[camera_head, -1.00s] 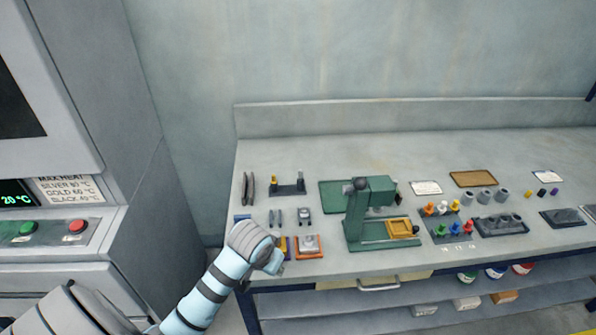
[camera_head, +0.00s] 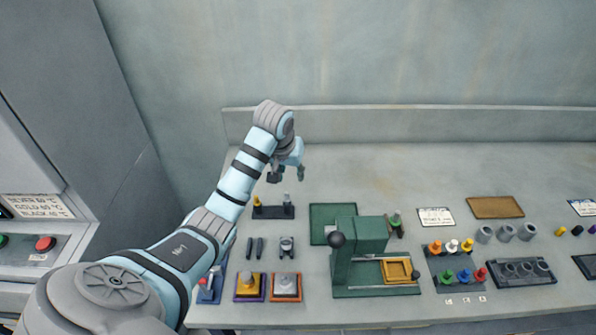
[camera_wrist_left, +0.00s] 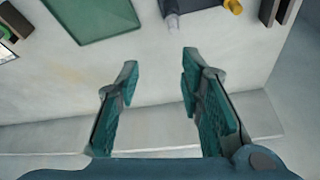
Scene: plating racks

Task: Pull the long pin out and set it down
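A dark block (camera_head: 273,212) at the back left of the bench holds a yellow-topped pin (camera_head: 257,202) at its left and a grey pin (camera_head: 287,199) at its right. I cannot tell for sure which is the long pin. My left gripper (camera_head: 287,175) hangs above and behind the block, empty, its fingers pointing down. In the left wrist view its two green-padded fingers (camera_wrist_left: 160,70) stand apart with bare bench between them. There the grey pin (camera_wrist_left: 171,22) and the yellow-topped pin (camera_wrist_left: 233,6) show at the top edge. My right gripper is out of view.
A green mat (camera_head: 322,220) and a green press (camera_head: 358,250) stand right of the block. Coloured pegs (camera_head: 452,246) stand further right. The back of the bench is clear.

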